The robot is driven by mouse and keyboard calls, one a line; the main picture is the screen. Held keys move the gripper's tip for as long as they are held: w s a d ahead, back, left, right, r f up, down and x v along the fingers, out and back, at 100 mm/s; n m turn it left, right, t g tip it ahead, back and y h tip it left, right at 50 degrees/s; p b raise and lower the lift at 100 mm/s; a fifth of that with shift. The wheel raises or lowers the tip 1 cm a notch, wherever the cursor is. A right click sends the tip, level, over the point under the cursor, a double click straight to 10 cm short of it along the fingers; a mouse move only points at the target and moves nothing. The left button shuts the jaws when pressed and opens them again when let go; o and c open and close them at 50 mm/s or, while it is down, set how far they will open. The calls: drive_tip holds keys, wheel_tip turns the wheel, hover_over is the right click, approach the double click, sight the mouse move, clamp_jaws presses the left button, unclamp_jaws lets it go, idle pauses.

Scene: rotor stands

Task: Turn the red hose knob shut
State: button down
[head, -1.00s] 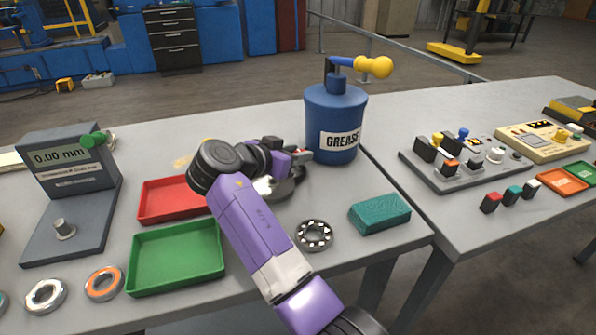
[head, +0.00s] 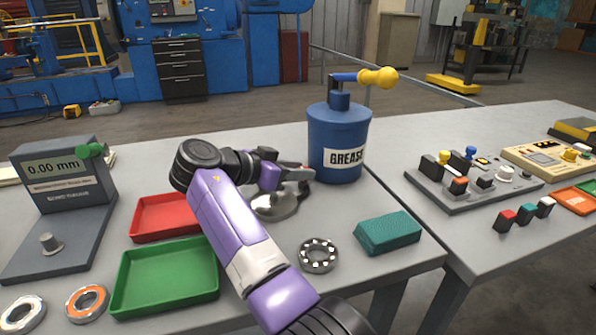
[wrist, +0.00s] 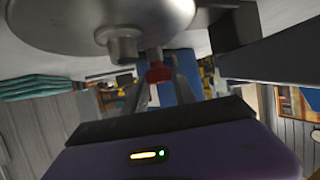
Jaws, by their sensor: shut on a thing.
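The red knob (wrist: 157,73) shows in the wrist view, on a short metal stem beneath a round grey metal body (wrist: 100,20). My gripper (wrist: 160,88) is shut on the red knob, one finger on each side. In the head view, my gripper (head: 302,173) is beside the blue grease can (head: 338,140), above the silver domed fixture (head: 278,204). The knob is mostly hidden by the fingers there, and I cannot tell how far it is turned.
A red tray (head: 160,222) and a green tray (head: 165,275) lie left of my arm. A bearing (head: 318,256) and a teal block (head: 388,233) lie to the right. A gauge stand (head: 60,185) is at far left. A control panel (head: 440,190) sits on the right table.

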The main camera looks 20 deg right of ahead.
drive_tip(key=c, duration=1)
unclamp_jaws()
drive_tip(key=shift+f, duration=0.15)
drive_tip(key=shift+v, duration=3.9)
